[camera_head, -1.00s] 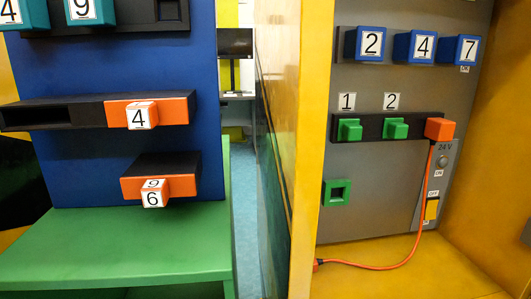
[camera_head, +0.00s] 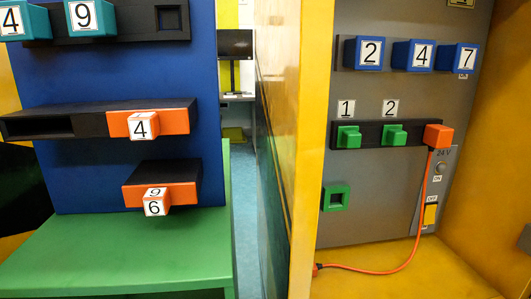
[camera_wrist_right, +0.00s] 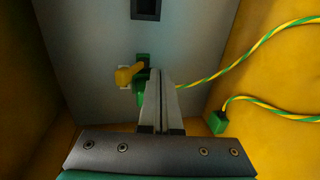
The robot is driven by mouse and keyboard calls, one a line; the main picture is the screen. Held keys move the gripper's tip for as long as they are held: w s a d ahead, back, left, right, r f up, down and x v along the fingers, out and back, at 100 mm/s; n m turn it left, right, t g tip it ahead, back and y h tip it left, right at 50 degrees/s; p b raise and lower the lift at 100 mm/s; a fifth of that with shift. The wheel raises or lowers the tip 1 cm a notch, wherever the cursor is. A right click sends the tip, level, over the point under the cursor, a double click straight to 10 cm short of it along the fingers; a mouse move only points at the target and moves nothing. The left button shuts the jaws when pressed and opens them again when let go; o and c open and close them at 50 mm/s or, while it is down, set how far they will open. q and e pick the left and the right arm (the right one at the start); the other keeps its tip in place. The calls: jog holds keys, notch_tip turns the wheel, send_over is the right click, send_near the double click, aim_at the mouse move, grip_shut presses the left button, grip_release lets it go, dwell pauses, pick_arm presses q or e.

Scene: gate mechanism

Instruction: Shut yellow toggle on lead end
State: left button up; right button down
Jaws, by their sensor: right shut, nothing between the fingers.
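The yellow toggle (camera_wrist_right: 128,75) shows in the right wrist view, jutting left from a green plug (camera_wrist_right: 141,88) at the grey panel. A green-and-yellow lead (camera_wrist_right: 235,57) runs from behind my fingers toward the upper right. My right gripper (camera_wrist_right: 155,74) is shut and empty, just right of the toggle, and hides part of the plug. I cannot tell whether the fingers touch it. My left gripper is in neither view.
A second green plug (camera_wrist_right: 217,122) lies at the right on the yellow surface. In the head view, a grey panel (camera_head: 385,180) holds blue numbered blocks, green plugs, an orange plug (camera_head: 438,136) with an orange lead, and a yellow switch (camera_head: 430,214). A green shelf (camera_head: 130,250) stands left.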

jog(key=shift+s+d+f+p, duration=0.15)
jog(key=shift+s+p, duration=0.05)
jog(key=shift+s, duration=0.75)
jog(key=shift+s+d+f+p, duration=0.1)
jog(key=shift+s+f+p, duration=0.1)
jog(key=shift+s, duration=0.8)
jog(key=shift+s+d+f+p, duration=0.15)
jog(key=shift+s, duration=0.8)
